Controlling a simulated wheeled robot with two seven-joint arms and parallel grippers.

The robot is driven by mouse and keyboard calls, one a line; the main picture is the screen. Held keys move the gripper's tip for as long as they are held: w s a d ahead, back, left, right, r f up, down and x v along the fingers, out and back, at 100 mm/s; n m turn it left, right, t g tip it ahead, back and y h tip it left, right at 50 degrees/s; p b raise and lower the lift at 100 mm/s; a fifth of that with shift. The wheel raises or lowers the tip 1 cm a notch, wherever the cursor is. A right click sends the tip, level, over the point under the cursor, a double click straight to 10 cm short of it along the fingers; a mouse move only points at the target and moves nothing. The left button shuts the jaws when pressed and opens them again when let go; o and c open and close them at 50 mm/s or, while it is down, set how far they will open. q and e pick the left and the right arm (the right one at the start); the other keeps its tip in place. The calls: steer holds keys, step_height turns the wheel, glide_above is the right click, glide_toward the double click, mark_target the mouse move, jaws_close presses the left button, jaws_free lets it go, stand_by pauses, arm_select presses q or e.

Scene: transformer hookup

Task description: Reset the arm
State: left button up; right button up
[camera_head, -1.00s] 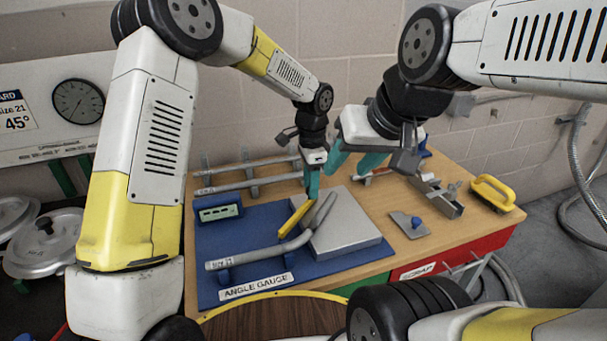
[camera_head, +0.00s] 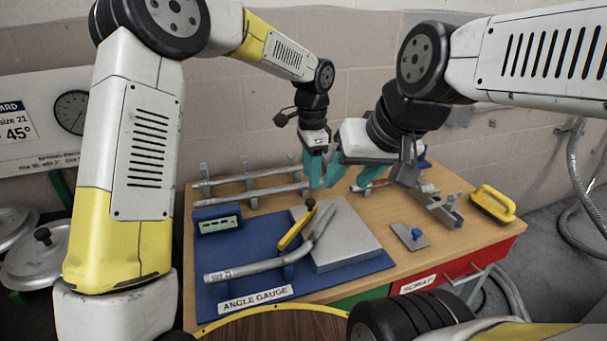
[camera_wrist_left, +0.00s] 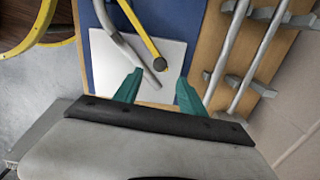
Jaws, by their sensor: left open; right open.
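My left gripper (camera_head: 314,172) is open and empty above the back edge of the grey plate (camera_head: 345,245). Its two teal fingers show apart in the left wrist view (camera_wrist_left: 158,90). My right gripper (camera_head: 355,175) is open beside it on the right, above the bench, with nothing seen in it. A bent grey pipe (camera_head: 265,265) marked SIZE 21 lies on the blue angle gauge mat (camera_head: 225,290), its bent end over the plate. A yellow bar (camera_head: 293,230) with a dark knob lies beside the bend. Both also show in the left wrist view below the fingers.
Straight pipes (camera_head: 250,190) rest on a rack at the back left of the bench. A digital readout (camera_head: 217,223) stands on the mat.

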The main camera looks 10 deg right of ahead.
arm_select(q)
steer(key=s+a+r+n+t, duration=0.1)
steer(key=s+a+r+n, duration=0.25)
steer(key=a, duration=0.35)
steer(key=s+a+r+n+t+h, duration=0.1)
steer(key=s+a+r+n+t, duration=0.15)
steer(key=s+a+r, duration=0.35)
steer(key=s+a+r+n+t, duration=0.1)
steer(key=s+a+r+n, duration=0.3)
steer(key=a, duration=0.4)
steer(key=s+a+n+t, duration=0.1)
steer(key=s+a+n, duration=0.1)
steer(key=s+n, duration=0.1)
steer(key=s+a+f+n+h, duration=0.1)
steer(key=s+a+n, duration=0.1)
steer(key=s, duration=0.3)
steer(key=shift+s+a+n+t, duration=0.25)
steer(key=shift+a+n+t, duration=0.1)
steer(key=shift+n, duration=0.15)
steer(key=shift+f, duration=0.1)
